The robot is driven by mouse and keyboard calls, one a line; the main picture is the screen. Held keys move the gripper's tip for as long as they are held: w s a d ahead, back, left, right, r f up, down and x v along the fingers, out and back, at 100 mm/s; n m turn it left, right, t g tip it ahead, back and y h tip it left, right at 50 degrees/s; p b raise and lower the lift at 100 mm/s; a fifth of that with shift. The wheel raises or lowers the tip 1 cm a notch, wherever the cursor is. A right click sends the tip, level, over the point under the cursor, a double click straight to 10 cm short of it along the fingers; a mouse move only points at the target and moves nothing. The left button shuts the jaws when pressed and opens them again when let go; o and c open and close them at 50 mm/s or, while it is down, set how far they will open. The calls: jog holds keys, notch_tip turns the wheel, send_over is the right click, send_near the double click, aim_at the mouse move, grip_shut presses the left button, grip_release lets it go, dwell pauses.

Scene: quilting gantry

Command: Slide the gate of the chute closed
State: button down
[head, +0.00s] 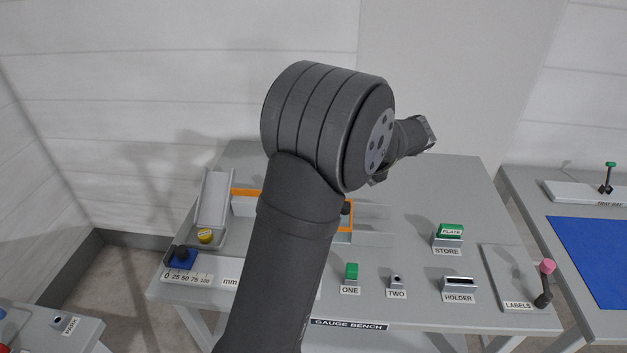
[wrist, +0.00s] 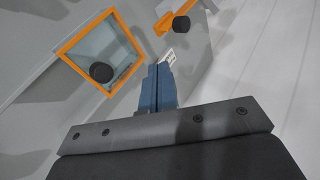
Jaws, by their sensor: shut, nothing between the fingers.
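A sloped grey channel (head: 213,200), which looks like the chute, stands at the left of the bench. Orange parts (head: 246,192) show on both sides of my arm, which hides what lies between them. In the wrist view there is an orange-framed clear panel (wrist: 127,44) with a black knob (wrist: 101,72). A second orange piece (wrist: 165,22) with a black knob (wrist: 181,24) is at the top. I cannot tell for sure which one is the gate. My gripper (wrist: 158,68) has its blue fingers together, empty, apart from both knobs. My arm hides its fingers in the head view.
A yellow round piece (head: 205,236) and a blue block with a dark knob (head: 181,256) are at the left by a scale.

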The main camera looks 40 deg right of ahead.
jog(key=x, duration=1)
jog(key=shift+w+a+r, duration=0.1)
jog(key=shift+w+a, duration=0.4)
jog(key=shift+w, duration=0.3)
jog(key=shift+w+a+r, duration=0.1)
jog(key=shift+w+a, duration=0.4)
jog(key=shift+w, duration=0.3)
jog(key=w+a, duration=0.7)
jog(key=shift+w+a, duration=0.2)
jog(key=shift+a, duration=0.1)
